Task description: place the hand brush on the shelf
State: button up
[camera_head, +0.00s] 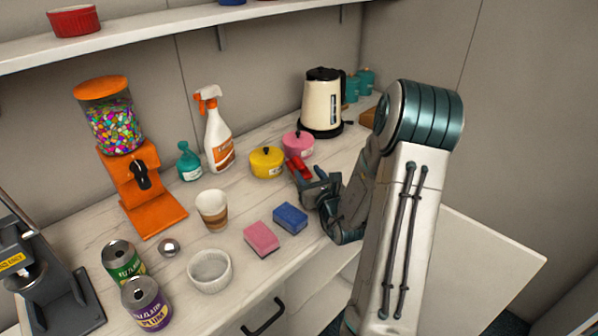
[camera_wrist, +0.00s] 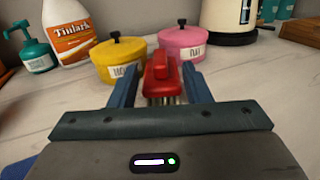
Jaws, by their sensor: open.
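The hand brush is red with pale bristles. In the wrist view the brush (camera_wrist: 161,76) is between the two open fingers of my gripper (camera_wrist: 160,84), its bristles towards the counter. I cannot tell whether either finger touches it. In the head view the brush (camera_head: 298,168) shows at the tips of my gripper (camera_head: 312,182), in front of the pink pot; part of it is hidden by the gripper. The white shelf (camera_head: 150,33) runs along the wall above the counter.
A yellow pot (camera_head: 266,163) and a pink pot (camera_head: 298,144) stand just behind the brush. A blue sponge (camera_head: 290,218) and a pink sponge (camera_head: 262,238) lie in front. A spray bottle (camera_head: 217,135) and a kettle (camera_head: 323,103) stand behind. A red ramekin (camera_head: 74,22) is on the shelf.

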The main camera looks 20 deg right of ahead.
aim_at(299, 161)
jog(key=shift+w+f, duration=0.2)
jog(key=shift+f, duration=0.15)
jog(key=shift+w+d+p, duration=0.15)
jog(key=shift+w+p, duration=0.5)
jog(key=shift+w, duration=2.95)
grip_shut()
